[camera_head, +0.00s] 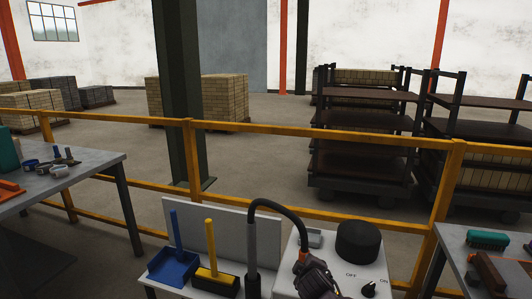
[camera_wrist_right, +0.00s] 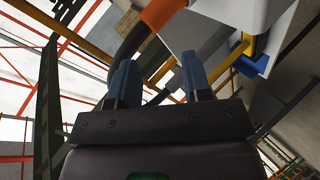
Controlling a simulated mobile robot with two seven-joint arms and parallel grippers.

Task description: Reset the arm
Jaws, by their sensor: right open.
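My right gripper (camera_wrist_right: 158,82) shows in the right wrist view as two blue-grey fingers, apart with nothing held between them. A black curved hose (camera_wrist_right: 130,42) with an orange collar (camera_wrist_right: 160,10) passes just beyond the fingers. In the head view the black hose (camera_head: 272,205) arches over the front bench and ends at a dark and orange piece (camera_head: 318,278) at the bottom edge. I cannot tell whether part of that piece is my right arm. My left gripper is not in view.
A blue dustpan (camera_head: 174,266) and yellow-handled brush (camera_head: 214,270) are on the front bench. A control box (camera_head: 350,270) carries a black knob (camera_head: 357,241) and OFF/ON switch. Tool tables flank both sides. A yellow railing (camera_head: 320,216) runs behind; racks and brick stacks stand beyond.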

